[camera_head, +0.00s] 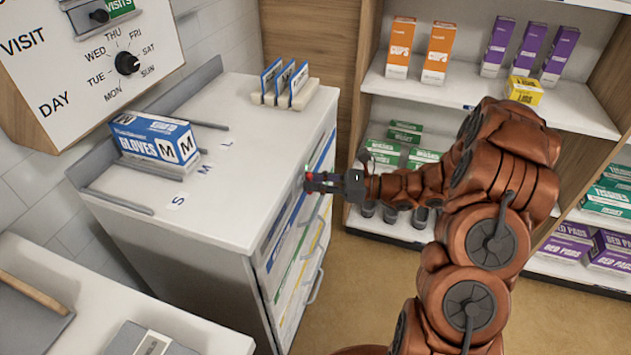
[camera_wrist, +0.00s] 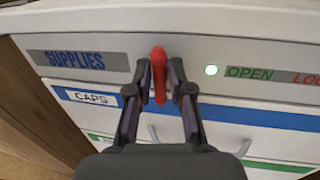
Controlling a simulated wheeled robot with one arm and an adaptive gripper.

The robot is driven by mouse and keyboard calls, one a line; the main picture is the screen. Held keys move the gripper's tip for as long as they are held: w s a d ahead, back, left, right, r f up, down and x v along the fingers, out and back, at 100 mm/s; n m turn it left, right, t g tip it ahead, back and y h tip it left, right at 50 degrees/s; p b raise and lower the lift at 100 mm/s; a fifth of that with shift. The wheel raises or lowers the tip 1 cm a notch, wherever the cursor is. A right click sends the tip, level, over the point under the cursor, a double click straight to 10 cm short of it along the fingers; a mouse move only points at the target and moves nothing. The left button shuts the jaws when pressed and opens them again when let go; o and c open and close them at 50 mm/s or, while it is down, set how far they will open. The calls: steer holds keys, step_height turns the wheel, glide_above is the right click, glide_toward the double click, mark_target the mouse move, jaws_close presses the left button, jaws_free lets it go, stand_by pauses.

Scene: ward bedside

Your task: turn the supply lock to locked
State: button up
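The supply lock is a red lever (camera_wrist: 159,76) on the front of the white cabinet, upright in the wrist view. A small red part of it (camera_head: 309,176) shows at my gripper in the head view. My gripper (camera_wrist: 160,84) has one finger on each side of the lever; the fingers stand apart, with narrow gaps seeming to remain beside it. A SUPPLIES plate (camera_wrist: 78,60) is on the left.
Below the lock are drawers, one marked CAPS (camera_wrist: 92,97), with a handle (camera_wrist: 153,134). The cabinet top (camera_head: 240,190) holds a GLOVES box (camera_head: 152,138) and upright cards (camera_head: 285,82). A stocked shelf (camera_head: 460,92) stands behind my arm. Floor is clear right of the cabinet.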

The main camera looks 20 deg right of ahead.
jaws_close()
steer(key=shift+m+p, duration=0.3)
steer(key=shift+p, duration=0.3)
steer(key=m+t+p, duration=0.1)
steer(key=m+p, duration=0.2)
steer(key=m, duration=0.3)
steer(key=m+t+p, duration=0.1)
steer(key=m+p, duration=0.3)
steer(key=m, duration=0.3)
steer(key=f+m+t+p, duration=0.1)
steer(key=m+t+p, duration=0.1)
steer(key=m, duration=0.4)
steer(key=shift+w+f+p, duration=0.1)
steer(key=shift+p, duration=0.8)
steer(key=shift+m, duration=0.4)
steer(key=o, duration=0.5)
jaws_free()
steer(key=shift+d, duration=0.1)
